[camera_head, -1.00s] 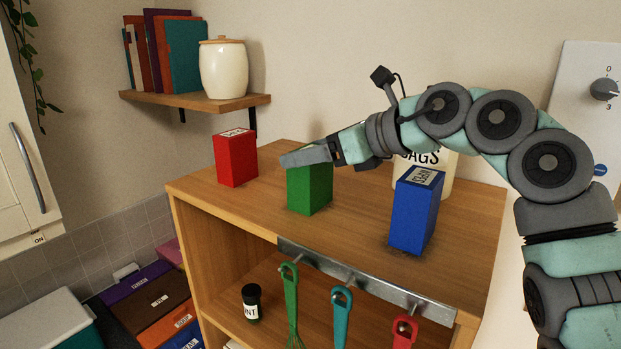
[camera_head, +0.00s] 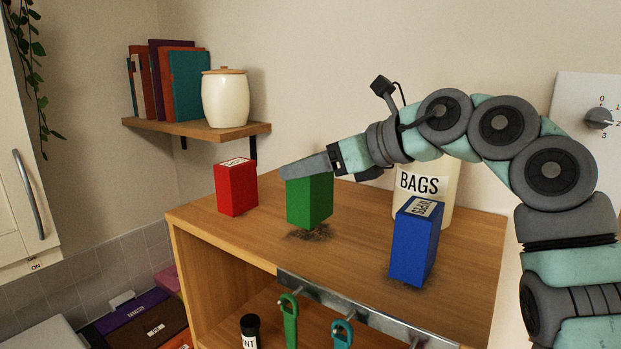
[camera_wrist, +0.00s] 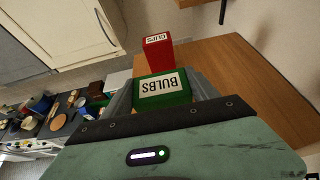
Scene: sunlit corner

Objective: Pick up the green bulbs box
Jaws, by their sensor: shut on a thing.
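The green bulbs box (camera_head: 312,204) is held between the fingers of my gripper (camera_head: 305,166). It hangs upright a little above the wooden cabinet top, over a dark scruffy patch. In the wrist view its white "BULBS" label (camera_wrist: 160,86) faces the camera, with a gripper finger (camera_wrist: 120,103) on either side of the box. In the head view the near finger covers the box's top.
A red box (camera_head: 237,188) stands to the left and a blue box (camera_head: 414,240) to the right on the cabinet top (camera_head: 350,235). A cream "BAGS" canister (camera_head: 438,192) stands behind the blue box. A shelf (camera_head: 200,130) with books and a jar hangs at the back left.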

